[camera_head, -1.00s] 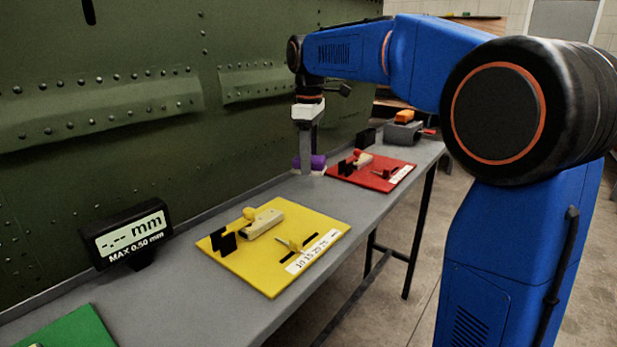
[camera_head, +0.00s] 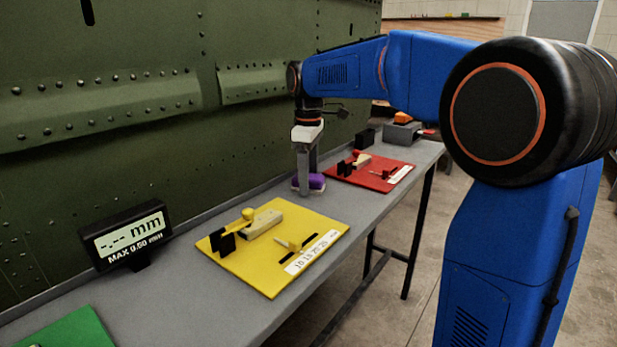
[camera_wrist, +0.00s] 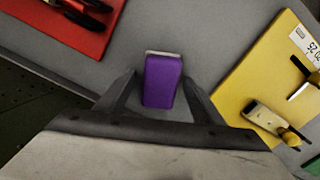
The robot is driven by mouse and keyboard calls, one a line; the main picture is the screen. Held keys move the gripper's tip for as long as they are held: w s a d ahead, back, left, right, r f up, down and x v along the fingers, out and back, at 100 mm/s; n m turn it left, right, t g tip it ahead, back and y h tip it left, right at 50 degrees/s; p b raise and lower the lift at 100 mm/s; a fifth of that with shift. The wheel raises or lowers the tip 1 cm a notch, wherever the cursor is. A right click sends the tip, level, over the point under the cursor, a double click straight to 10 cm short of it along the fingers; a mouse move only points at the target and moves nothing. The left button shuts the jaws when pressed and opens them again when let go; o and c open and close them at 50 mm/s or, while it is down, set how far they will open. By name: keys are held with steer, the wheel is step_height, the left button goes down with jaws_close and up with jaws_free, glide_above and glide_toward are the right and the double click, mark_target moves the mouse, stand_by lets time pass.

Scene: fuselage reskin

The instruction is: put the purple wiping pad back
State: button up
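The purple wiping pad (camera_head: 316,182) is low at the bench top, in the grey space between the yellow and red boards. It has a pale underside edge. In the wrist view the pad (camera_wrist: 162,82) lies between the two fingers of my gripper (camera_wrist: 160,78), with a narrow strip of grey showing at its left side and a thinner one at its right. My gripper (camera_head: 304,188) points down around the pad and looks open. The near finger hides part of the pad in the head view.
The yellow board (camera_head: 275,278) with a clamp and small parts lies at the near left, the red board (camera_head: 391,182) farther right. A gauge display (camera_head: 127,235) stands by the green riveted fuselage wall (camera_head: 110,150). A green board (camera_head: 70,330) is at the near end.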

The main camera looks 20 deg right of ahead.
step_height(320, 180, up, 12)
stand_by(0.8)
steer(key=shift+r, duration=0.1)
